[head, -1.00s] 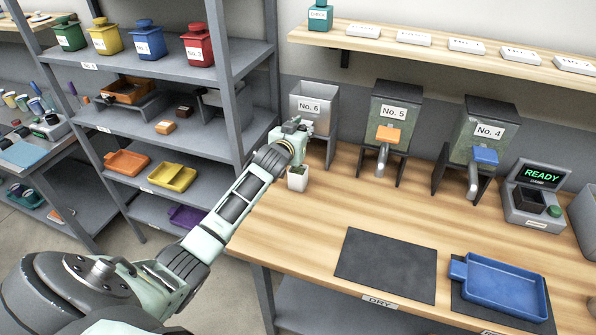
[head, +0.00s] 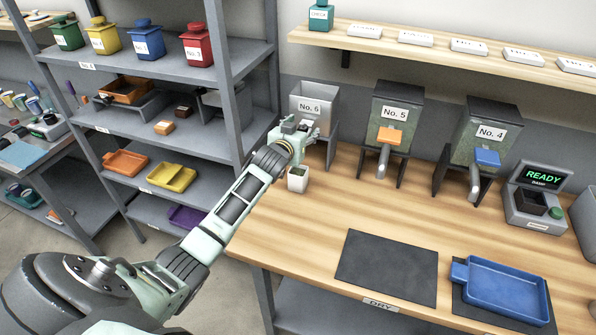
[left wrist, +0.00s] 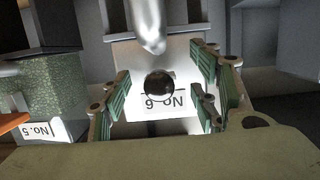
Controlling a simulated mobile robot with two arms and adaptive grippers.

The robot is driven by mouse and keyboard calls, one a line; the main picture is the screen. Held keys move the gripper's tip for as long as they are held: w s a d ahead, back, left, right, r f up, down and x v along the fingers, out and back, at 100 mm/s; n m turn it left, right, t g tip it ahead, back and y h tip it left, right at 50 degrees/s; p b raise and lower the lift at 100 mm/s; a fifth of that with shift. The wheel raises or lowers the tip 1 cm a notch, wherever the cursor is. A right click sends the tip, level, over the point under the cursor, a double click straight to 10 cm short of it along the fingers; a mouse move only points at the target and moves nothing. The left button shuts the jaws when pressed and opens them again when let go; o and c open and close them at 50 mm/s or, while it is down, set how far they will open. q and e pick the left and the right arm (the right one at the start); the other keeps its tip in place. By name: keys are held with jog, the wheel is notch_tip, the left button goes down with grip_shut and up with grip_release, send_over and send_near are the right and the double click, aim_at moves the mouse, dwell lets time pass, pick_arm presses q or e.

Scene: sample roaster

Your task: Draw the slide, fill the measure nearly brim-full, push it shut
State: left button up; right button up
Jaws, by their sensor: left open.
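The No. 6 hopper (head: 312,104) stands at the left end of the wooden bench, partly hidden by my left gripper (head: 302,128). The left wrist view shows the hopper's label upside down (left wrist: 163,104). A dark round knob (left wrist: 159,85) sits between the spread fingers of my left gripper (left wrist: 165,95), with a gap on both sides. A pale metal spout (left wrist: 148,30) shows above the knob there. A small white cup, the measure (head: 298,184), stands on the bench below the gripper. My right gripper is out of view.
Hoppers No. 5 (head: 398,110) and No. 4 (head: 485,135) stand to the right. A device reading READY (head: 536,200) is beyond them. A dark mat (head: 388,266) and a blue tray (head: 505,317) lie in front. A grey shelf rack (head: 222,75) stands left of the bench.

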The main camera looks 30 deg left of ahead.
pick_arm(q)
jog(key=p+v, duration=0.6)
jog(key=v, duration=0.2)
jog(key=shift+w, duration=0.1)
dwell(0.3)
